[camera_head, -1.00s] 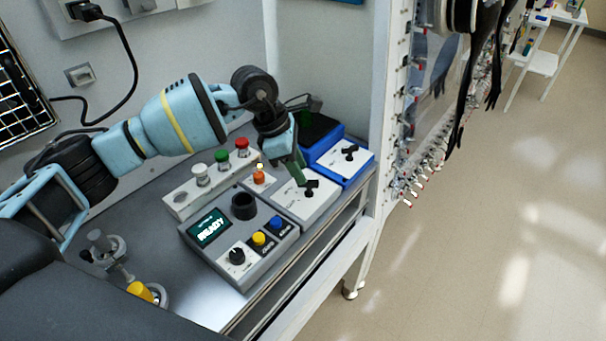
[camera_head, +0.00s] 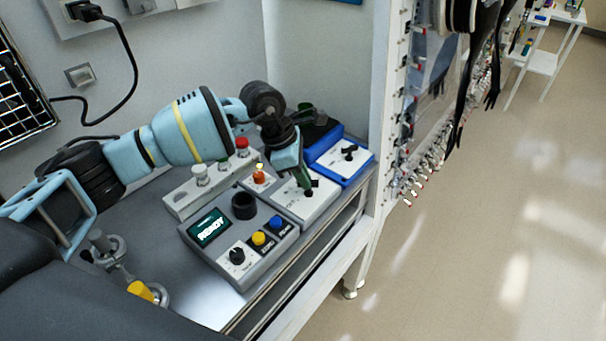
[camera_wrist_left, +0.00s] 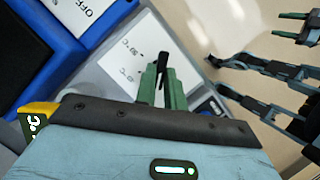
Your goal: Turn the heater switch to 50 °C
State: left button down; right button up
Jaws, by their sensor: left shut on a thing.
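The heater is a grey box with a white top (camera_head: 290,199) and a black switch knob (camera_wrist_left: 163,66). Temperature markings in °C are printed on its white face in the left wrist view; the exact numbers are hard to read. My left gripper (camera_head: 306,186) points down over this box, its green fingers shut on the knob, one on each side. The fingers partly hide the knob in the head view. My right gripper (camera_wrist_left: 290,26) shows only in the left wrist view, at the upper right, its green fingers apart and empty, away from the heater.
A blue box with a white panel and black knob (camera_head: 349,155) stands behind the heater. In front is a grey unit with a lit screen (camera_head: 208,228) and several controls. A white frame post (camera_head: 384,110) rises right of the bench.

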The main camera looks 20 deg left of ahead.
pick_arm(q)
jog(key=shift+w+f+m+g+b, duration=0.2)
jog(key=shift+m+g+b, duration=0.1)
jog(key=shift+m+b, duration=0.4)
jog(key=m+g+b, duration=0.1)
jog(key=m+b, duration=0.1)
jog(key=m, duration=0.1)
jog(key=shift+w, duration=0.15)
jog(key=shift+m+g+b, duration=0.4)
jog(key=shift+m+b, duration=0.05)
jog(key=shift+m, duration=0.25)
jog(key=shift+w+r+m+b, duration=0.15)
jog(key=shift+m+b, duration=0.3)
jog(key=shift+m, duration=0.35)
pick_arm(e)
jog(key=s+f+g, duration=0.1)
jog(key=s+f, duration=0.3)
jog(key=f, duration=0.2)
jog(key=shift+a+f, duration=0.3)
pick_arm(q)
jog(key=shift+g, duration=0.3)
pick_arm(e)
jog(key=shift+f, duration=0.1)
jog(key=shift+s, duration=0.15)
pick_arm(q)
jog(key=c, duration=1.5)
grip_release()
pick_arm(e)
jog(key=shift+s+g, duration=0.2)
jog(key=shift+g, duration=0.1)
